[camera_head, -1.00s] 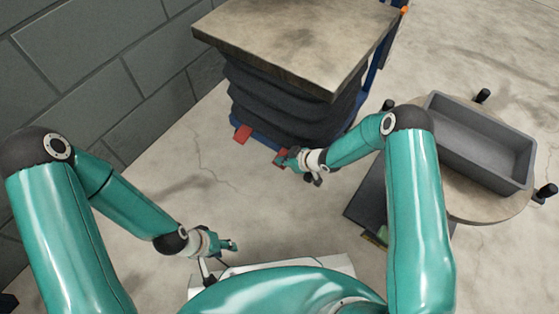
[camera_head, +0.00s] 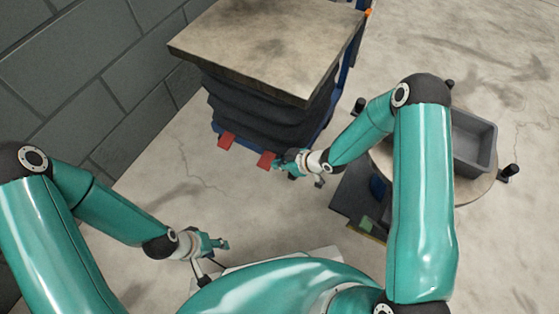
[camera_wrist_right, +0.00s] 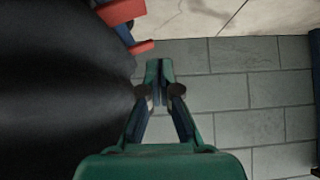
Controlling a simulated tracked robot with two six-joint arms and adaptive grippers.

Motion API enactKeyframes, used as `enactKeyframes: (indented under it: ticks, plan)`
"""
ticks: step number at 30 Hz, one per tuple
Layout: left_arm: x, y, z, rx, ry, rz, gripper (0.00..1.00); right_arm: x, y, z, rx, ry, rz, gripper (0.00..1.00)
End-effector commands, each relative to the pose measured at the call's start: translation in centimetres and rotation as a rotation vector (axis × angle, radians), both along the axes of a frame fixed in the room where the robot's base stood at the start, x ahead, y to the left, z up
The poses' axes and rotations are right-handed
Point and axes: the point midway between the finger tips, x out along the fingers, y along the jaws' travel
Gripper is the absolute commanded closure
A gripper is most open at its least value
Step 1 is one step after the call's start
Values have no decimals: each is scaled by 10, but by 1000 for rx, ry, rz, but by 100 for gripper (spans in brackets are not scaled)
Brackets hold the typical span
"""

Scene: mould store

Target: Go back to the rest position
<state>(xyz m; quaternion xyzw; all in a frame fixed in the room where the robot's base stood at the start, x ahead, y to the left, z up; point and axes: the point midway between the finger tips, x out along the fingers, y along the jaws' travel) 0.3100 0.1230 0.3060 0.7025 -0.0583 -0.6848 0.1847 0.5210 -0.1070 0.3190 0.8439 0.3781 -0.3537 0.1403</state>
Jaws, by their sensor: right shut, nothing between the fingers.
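My left gripper (camera_head: 221,244) is at the lower left in the head view, in front of my body and over the bare floor. It is too small there to tell whether its fingers are open. My right gripper (camera_head: 281,160) is near the middle of the head view, by the front lower edge of the lift table. In the right wrist view my right gripper (camera_wrist_right: 159,66) has its fingertips together with nothing between them. No object shows in either gripper.
A lift table with a flat worn top (camera_head: 270,45), dark bellows (camera_head: 265,110) and red foot parts (camera_head: 226,141) stands ahead. A grey bin (camera_head: 472,142) sits on a round table (camera_head: 482,190) at right. A block wall (camera_head: 80,80) is at left. Floor (camera_head: 190,170) between is clear.

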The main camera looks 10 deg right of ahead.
Motion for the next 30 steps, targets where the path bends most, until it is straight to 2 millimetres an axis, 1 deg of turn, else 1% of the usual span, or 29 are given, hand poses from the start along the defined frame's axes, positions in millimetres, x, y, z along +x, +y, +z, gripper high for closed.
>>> enactKeyframes:
  ticks: [3,18,20,23,26,29,30]
  plan:
    - [0,0,2,0,0,0,60,-3,-2,3,0,1,-1,100]
    - [0,0,1,0,0,0,60,-2,-1,3,1,-1,3,100]
    - [0,0,1,0,0,0,60,-1,1,7,-1,-9,7,100]
    - [0,0,1,0,0,0,60,-17,7,11,9,33,-6,100]
    - [0,0,1,0,0,0,60,-49,8,6,24,162,-102,100]
    - [0,0,1,0,0,0,60,-89,4,0,37,333,-245,100]
    - [0,0,1,0,0,0,60,-105,3,-2,40,403,-305,100]
